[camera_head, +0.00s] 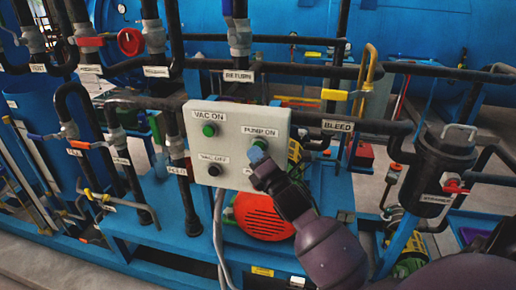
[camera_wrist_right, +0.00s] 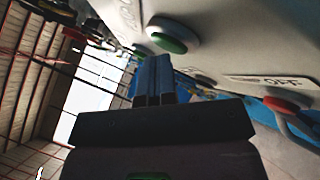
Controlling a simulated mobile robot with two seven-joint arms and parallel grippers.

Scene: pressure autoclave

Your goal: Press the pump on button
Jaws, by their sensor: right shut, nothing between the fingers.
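The light grey control box (camera_head: 236,120) carries a PUMP ON label over a green button (camera_head: 261,144) at its upper right. My right gripper (camera_head: 257,155) is shut and empty, its fingertips just below this button and overlapping its lower edge. In the right wrist view the closed fingers (camera_wrist_right: 154,75) point up toward a green button (camera_wrist_right: 172,38), with the tips very near its lower side. I cannot tell whether they touch it. The lower right button is hidden by my gripper in the head view. My left gripper is not in view.
A green VAC ON button (camera_head: 209,130) and a dark VAC OFF button (camera_head: 214,170) are on the box's left half. Black pipes (camera_head: 366,127) and a red motor (camera_head: 264,216) surround the box.

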